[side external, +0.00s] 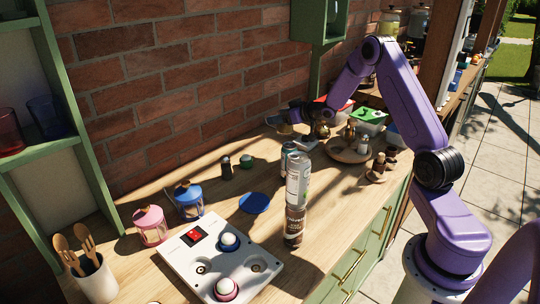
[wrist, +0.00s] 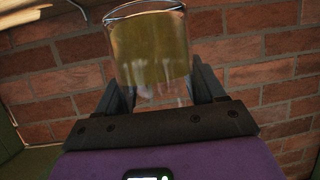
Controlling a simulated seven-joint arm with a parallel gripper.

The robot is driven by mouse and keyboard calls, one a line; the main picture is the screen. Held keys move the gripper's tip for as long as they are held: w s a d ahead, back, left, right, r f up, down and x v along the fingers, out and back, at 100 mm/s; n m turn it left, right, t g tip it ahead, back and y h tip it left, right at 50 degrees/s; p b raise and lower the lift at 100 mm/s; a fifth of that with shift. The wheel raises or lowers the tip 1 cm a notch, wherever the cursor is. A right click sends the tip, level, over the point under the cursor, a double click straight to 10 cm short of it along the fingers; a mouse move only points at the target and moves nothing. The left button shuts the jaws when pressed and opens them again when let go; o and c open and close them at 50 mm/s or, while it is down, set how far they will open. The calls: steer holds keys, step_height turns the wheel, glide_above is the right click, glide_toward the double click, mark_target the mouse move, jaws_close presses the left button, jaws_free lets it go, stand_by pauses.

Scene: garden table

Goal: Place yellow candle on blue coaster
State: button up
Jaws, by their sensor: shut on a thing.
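The yellow candle (wrist: 150,45) is in a clear glass and shows in the wrist view between the two fingers of my gripper (wrist: 153,88). My gripper is shut on it. In the side external view my gripper (side external: 292,117) is near the brick wall, toward the back of the counter; the candle is too small and shaded there to make out clearly. The flat round blue coaster (side external: 255,203) lies on the wooden counter, well in front of and to the left of my gripper. Its top looks bare.
Tall cans (side external: 296,190) stand just right of the coaster. A blue lantern (side external: 190,202) and a pink lantern (side external: 150,227) stand to its left. A white panel (side external: 180,262) lies in front. A dark shaker (side external: 226,168) stands behind. A round wooden tray (side external: 345,155) holds small items.

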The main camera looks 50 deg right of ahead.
step_height(320, 180, up, 6)
steer(key=shift+f, duration=0.1)
steer(key=s+a+n+g+y, duration=0.1)
steer(key=s+a+n+y, duration=0.25)
steer(key=a, duration=1.25)
steer(key=n+g+y, duration=0.2)
steer(key=y, duration=0.1)
glide_above(248, 201)
steer(key=f, duration=0.2)
steer(key=shift+t, duration=0.4)
steer(key=shift+f, duration=6.55)
steer(key=shift+f, duration=0.1)
steer(key=o, duration=1.4)
